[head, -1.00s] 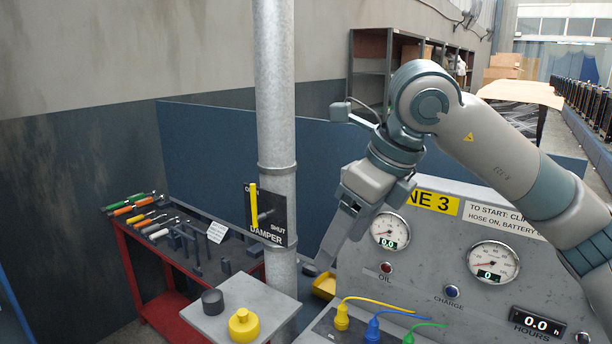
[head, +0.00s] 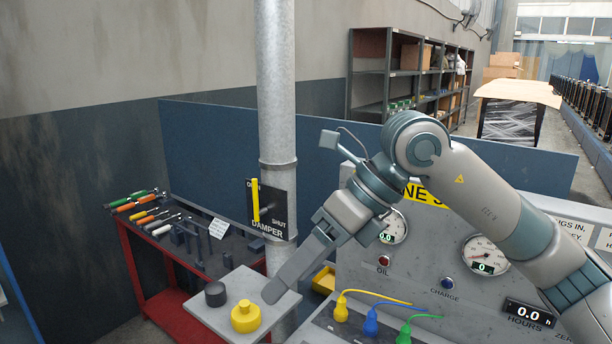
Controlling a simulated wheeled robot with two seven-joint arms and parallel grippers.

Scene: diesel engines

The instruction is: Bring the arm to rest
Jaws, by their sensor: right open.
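My right arm comes in from the right, across the front of the gauge panel. My right gripper (head: 272,291) points down and left, with its fingertips over the right side of the small grey stand. One finger shows best; the gripper is open and nothing shows in it. A yellow knob (head: 245,317) and a dark grey cap (head: 215,294) sit on the stand, left of the fingertips. The damper plate (head: 278,212) with its upright yellow handle (head: 255,201) is on the pipe, above the gripper. My left gripper is not in view.
The galvanised pipe (head: 275,90) rises behind the gripper. A red tool bench (head: 135,262) stands at left. The gauge panel (head: 440,262) is at right, with yellow, blue and green plugs (head: 370,322) in front.

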